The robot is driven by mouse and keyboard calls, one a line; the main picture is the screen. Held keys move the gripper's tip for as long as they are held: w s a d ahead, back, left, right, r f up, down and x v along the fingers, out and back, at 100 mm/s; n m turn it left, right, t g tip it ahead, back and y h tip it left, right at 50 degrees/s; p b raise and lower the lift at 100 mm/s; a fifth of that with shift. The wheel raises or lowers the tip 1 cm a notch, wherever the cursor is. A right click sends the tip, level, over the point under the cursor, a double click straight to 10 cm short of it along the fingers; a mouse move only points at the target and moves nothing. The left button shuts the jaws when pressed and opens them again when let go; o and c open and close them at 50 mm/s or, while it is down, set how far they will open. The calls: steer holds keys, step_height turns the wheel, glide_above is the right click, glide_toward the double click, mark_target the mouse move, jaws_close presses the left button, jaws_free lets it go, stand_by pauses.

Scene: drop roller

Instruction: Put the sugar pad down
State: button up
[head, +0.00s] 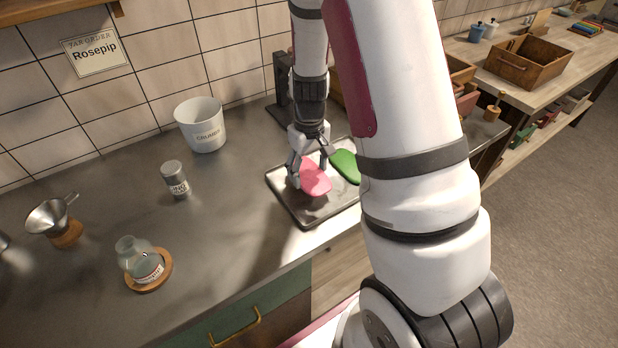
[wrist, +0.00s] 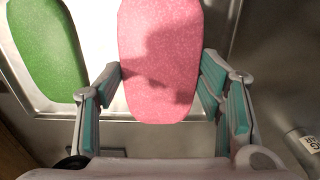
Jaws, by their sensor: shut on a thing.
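A pink, sugar-speckled pad (head: 316,180) is held between the fingers of my gripper (head: 308,172), over the dark metal tray (head: 308,221). In the wrist view, the pink pad (wrist: 160,60) lies lengthwise between the two teal-lined fingers, which press on its sides. A shadow falls across it. I cannot tell whether its underside touches the tray. A green pad (head: 345,164) lies on the tray to the right, partly hidden by my arm in the head view; it also shows at left in the wrist view (wrist: 48,50).
A white crumbs bucket (head: 201,125), a grey shaker (head: 175,178), a glass flask (head: 138,258) on a wooden coaster and a funnel (head: 48,216) stand left on the counter. A dark stand (head: 281,90) rises behind the tray.

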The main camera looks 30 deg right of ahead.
steer(key=shift+f, duration=1.75)
steer(key=shift+f, duration=0.1)
steer(key=o, duration=1.3)
step_height(320, 180, up, 12)
step_height(320, 180, up, 13)
steer(key=t, duration=0.3)
glide_above(309, 174)
steer(key=s+a, duration=0.6)
steer(key=a, duration=0.1)
steer(key=s+a+r+t, duration=0.1)
steer(key=s+a+r, duration=0.1)
steer(key=s, duration=0.4)
steer(key=s+a+r+t, duration=0.1)
steer(key=s+a+r, duration=0.1)
steer(key=s+r, duration=0.3)
steer(key=shift+s+a+r, duration=0.25)
steer(key=shift+s+a, duration=0.15)
steer(key=shift+s, duration=0.25)
